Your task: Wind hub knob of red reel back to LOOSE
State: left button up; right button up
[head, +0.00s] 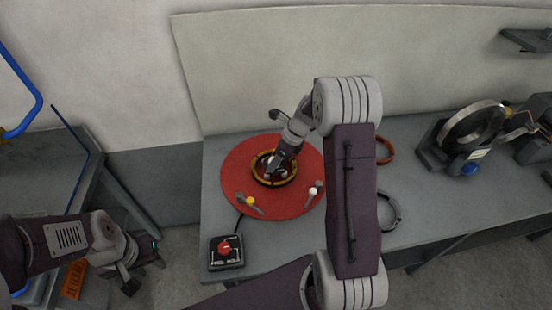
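The red reel (240,178) is a flat red disc lying on the grey bench. A dark and yellow ring (259,178) surrounds its hub. My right gripper (274,171) reaches down over the hub inside this ring. It hides the hub knob and any LOOSE marking, and its fingers are too small and dark to tell open from shut. Two small levers lie on the disc, one with a yellow knob (250,201) and one with a white knob (313,191). My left gripper (146,274) is open and empty, low at the left, away from the reel.
A black box with a red knob (225,247) sits at the bench's front left corner. A copper ring (385,150) and a grey ring (397,221) lie right of my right arm. A machine with an upright ring (472,127) stands farther right. A blue-railed cart is at left.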

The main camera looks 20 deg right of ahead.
grip_shut()
jog(key=n+p, duration=0.1)
jog(key=n+g+p, duration=0.1)
jog(key=n, duration=0.1)
jog(key=shift+w+d+r+y+p, duration=0.1)
jog(key=shift+r+y+p, duration=0.1)
jog(key=shift+y+p, duration=0.15)
jog(key=n+g+p, duration=0.1)
jog(key=n, duration=0.1)
jog(key=n+p, duration=0.2)
jog(key=shift+w+n+g+y, duration=0.1)
jog(key=shift+n+g+y, duration=0.2)
jog(key=shift+g, duration=0.1)
jog(key=n+g+p, duration=0.1)
jog(key=n, duration=0.1)
jog(key=shift+w+f+n, duration=0.1)
jog(key=shift+f+n, duration=0.05)
jog(key=shift+n, duration=0.25)
jog(key=shift+w+n+g, duration=0.1)
jog(key=shift+n+g, duration=0.2)
jog(key=shift+n, duration=0.6)
jog(key=shift+w+n+g+h, duration=0.1)
jog(key=shift+n+g+h, duration=0.25)
jog(key=shift+n, duration=0.85)
jog(key=shift+n+g+h, duration=0.2)
jog(key=shift+n+g, duration=0.25)
jog(key=shift+n, duration=0.75)
